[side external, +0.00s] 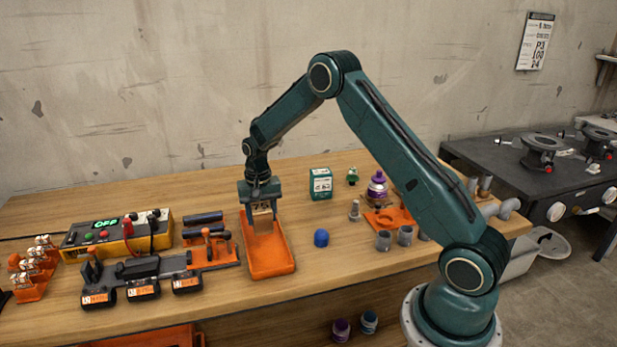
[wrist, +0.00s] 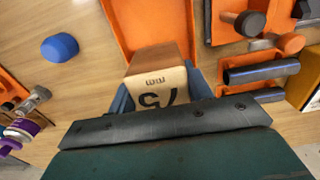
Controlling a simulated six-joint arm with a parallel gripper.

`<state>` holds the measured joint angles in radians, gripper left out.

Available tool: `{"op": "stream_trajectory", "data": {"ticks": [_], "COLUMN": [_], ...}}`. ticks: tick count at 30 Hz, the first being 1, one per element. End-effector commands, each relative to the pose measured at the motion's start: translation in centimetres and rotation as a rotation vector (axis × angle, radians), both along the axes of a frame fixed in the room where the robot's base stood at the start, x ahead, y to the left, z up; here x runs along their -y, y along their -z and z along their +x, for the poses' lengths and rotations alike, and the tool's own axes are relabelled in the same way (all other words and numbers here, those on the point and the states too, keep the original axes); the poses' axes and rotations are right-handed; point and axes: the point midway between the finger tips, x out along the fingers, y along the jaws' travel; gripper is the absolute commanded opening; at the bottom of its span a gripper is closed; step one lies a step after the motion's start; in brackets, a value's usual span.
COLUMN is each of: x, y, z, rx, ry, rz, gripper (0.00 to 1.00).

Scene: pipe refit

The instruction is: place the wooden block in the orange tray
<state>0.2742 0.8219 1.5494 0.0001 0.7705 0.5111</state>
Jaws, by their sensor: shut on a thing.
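The wooden block (wrist: 157,88), pale with dark printed figures, is between the two fingers of my gripper (side external: 261,205). In the side external view the block (side external: 263,222) hangs below the fingers at the back end of the orange tray (side external: 270,262). My gripper is shut on the block and points down. In the wrist view the tray (wrist: 145,18) stretches away beyond the block, and its visible floor is bare. I cannot tell whether the block touches the tray; its underside is hidden.
A blue cap (side external: 321,238) stands right of the tray. An orange tool holder (side external: 212,250) and dark battery rack (side external: 140,278) lie left. A green box (side external: 320,184), purple bottle (side external: 377,185) and grey pipe fittings (side external: 384,241) stand to the right.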

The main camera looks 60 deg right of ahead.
Motion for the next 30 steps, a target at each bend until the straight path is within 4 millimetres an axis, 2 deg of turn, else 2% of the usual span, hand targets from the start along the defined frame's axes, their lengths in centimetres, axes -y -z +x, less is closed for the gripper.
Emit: {"op": "stream_trajectory", "data": {"ticks": [5, 13, 28, 29, 30], "x": [0.0, 0.0, 0.0, 0.0, 0.0], "y": [1.0, 3.9, 4.5, 4.5, 4.5], "z": [0.0, 0.0, 0.0, 0.0, 0.0], "rx": [-0.001, -0.001, 0.0, 0.0, 0.0], "ry": [0.0, 0.0, 0.0, 0.0, 0.0], "rz": [0.0, 0.0, 0.0, 0.0, 0.0], "gripper": [0.25, 0.25, 0.25, 0.54, 0.62]}}
